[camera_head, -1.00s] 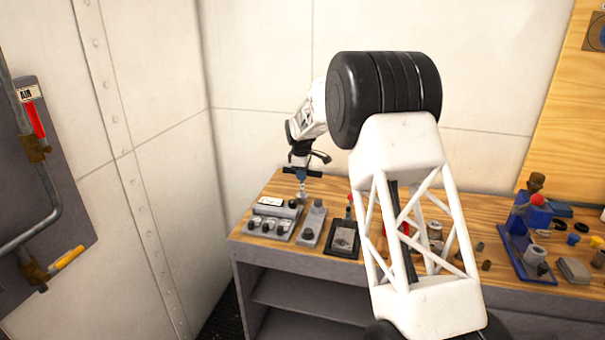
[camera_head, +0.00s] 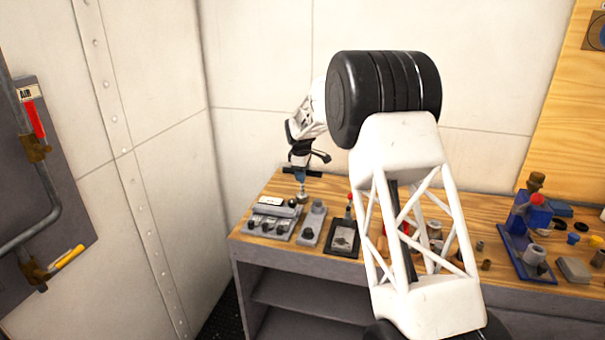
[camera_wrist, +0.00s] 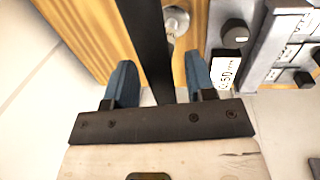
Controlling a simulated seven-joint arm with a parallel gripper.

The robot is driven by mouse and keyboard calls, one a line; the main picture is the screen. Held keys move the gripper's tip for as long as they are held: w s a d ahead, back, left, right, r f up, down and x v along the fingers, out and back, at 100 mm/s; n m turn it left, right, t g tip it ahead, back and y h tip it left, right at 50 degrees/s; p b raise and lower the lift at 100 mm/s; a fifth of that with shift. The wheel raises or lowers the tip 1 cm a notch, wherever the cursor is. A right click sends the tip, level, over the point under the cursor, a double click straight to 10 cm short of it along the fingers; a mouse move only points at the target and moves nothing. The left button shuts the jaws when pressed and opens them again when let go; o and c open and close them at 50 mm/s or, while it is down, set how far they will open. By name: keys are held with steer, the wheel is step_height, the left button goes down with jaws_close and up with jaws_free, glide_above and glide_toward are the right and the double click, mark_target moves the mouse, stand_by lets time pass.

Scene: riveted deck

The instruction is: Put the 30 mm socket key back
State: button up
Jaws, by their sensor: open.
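The socket key stands upright on the wooden bench at the back left, behind a grey box with knobs. Its black cross bar (camera_head: 314,173) shows in the head view, with a metal socket end (camera_head: 302,197) low down. In the wrist view the black bar (camera_wrist: 148,40) runs between my fingers and the round metal end (camera_wrist: 176,20) lies beyond it. My gripper (camera_head: 301,178) is open at the bar. In the wrist view its blue fingers (camera_wrist: 160,82) stand on either side of the bar with gaps. The size marking cannot be read.
The grey knob box (camera_head: 272,219) stands close by, also seen at right in the wrist view (camera_wrist: 285,50). A smaller grey block (camera_head: 313,224) and black tray (camera_head: 344,238) stand right of it. A blue stand (camera_head: 525,236) and several small parts occupy the bench's right.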

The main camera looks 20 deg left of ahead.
step_height(320, 180, up, 12)
steer(key=s, duration=0.2)
stand_by(0.4)
stand_by(0.9)
steer(key=s+d+r+m, duration=0.3)
steer(key=s+d+r, duration=0.2)
steer(key=s+d, duration=0.45)
steer(key=s+d+r+m, duration=0.35)
steer(key=s+d, duration=0.45)
steer(key=d, duration=0.3)
steer(key=s+d+r+m, duration=0.2)
steer(key=s+d+r, duration=0.4)
steer(key=s+d, duration=0.35)
steer(key=s+d+f+m, duration=0.1)
steer(key=s+d+m, duration=0.1)
steer(key=s+d, duration=0.55)
steer(key=s+d+f+m, duration=0.2)
steer(key=s+d+m, duration=0.15)
steer(key=s, duration=0.75)
steer(key=s+d+f+m, duration=0.2)
steer(key=s+d+f, duration=0.1)
steer(key=s, duration=0.6)
steer(key=s+d+f+m, duration=0.2)
steer(key=s+f, duration=0.2)
steer(key=s, duration=0.6)
steer(key=shift+s+d+f+t, duration=0.2)
steer(key=shift+d+f+t, duration=0.2)
